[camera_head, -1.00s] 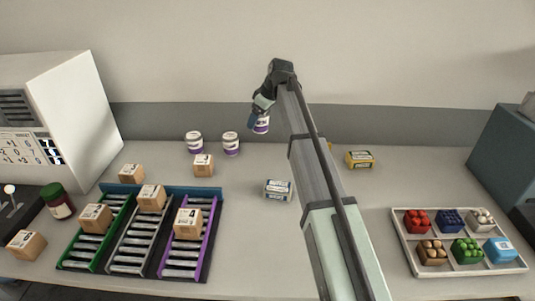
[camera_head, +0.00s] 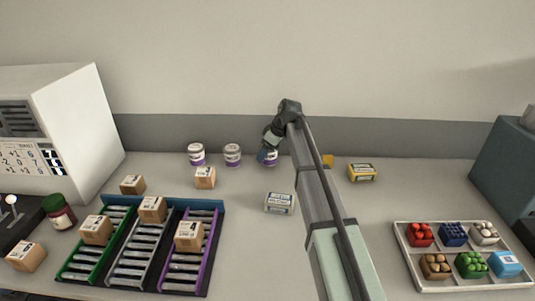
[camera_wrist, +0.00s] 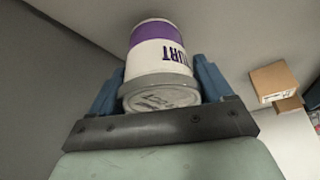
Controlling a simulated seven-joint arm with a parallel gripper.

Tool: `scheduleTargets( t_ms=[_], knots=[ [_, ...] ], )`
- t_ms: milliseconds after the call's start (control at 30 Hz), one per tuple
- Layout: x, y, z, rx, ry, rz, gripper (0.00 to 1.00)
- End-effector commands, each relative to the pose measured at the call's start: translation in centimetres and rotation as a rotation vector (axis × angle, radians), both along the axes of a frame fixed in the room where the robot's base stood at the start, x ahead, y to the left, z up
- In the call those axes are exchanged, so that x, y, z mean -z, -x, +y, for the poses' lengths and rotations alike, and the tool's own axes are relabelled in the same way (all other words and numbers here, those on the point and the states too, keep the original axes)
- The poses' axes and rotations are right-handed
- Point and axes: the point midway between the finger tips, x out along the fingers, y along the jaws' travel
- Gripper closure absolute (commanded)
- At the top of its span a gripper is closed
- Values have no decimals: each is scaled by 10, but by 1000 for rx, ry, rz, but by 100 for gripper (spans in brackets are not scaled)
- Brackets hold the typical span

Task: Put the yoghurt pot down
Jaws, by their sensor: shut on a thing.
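The yoghurt pot (camera_wrist: 157,62) is white with a purple band and a grey lid, and fills the middle of the wrist view. My gripper (camera_wrist: 160,85) is shut on it, with a blue finger on each side. In the head view the held pot (camera_head: 270,158) shows below my gripper (camera_head: 264,155), low over or at the back of the counter; I cannot tell whether its base touches. It is to the right of two similar pots, the left pot (camera_head: 196,155) and the right pot (camera_head: 232,155). My gripper hides part of the held pot.
A cardboard box (camera_head: 205,177) stands just in front of the pots. A white-blue pack (camera_head: 279,203) lies nearer on the counter. A yellow pack (camera_head: 362,172) is to the right, beyond my arm. Roller lanes (camera_head: 129,252) are at front left, and a produce tray (camera_head: 408,263) at front right.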

Motion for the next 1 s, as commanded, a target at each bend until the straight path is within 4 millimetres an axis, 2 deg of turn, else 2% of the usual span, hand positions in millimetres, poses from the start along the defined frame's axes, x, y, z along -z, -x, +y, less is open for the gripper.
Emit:
scheduleTargets(
  t_ms=[100,467,500,700,1000],
  knots=[
    [11,0,0,0,0,-1,56],
    [13,0,0,0,0,-1,56],
    [14,0,0,0,0,-1,19],
    [14,0,0,0,0,-1,0],
    [11,0,0,0,0,-1,0]
  ],
)
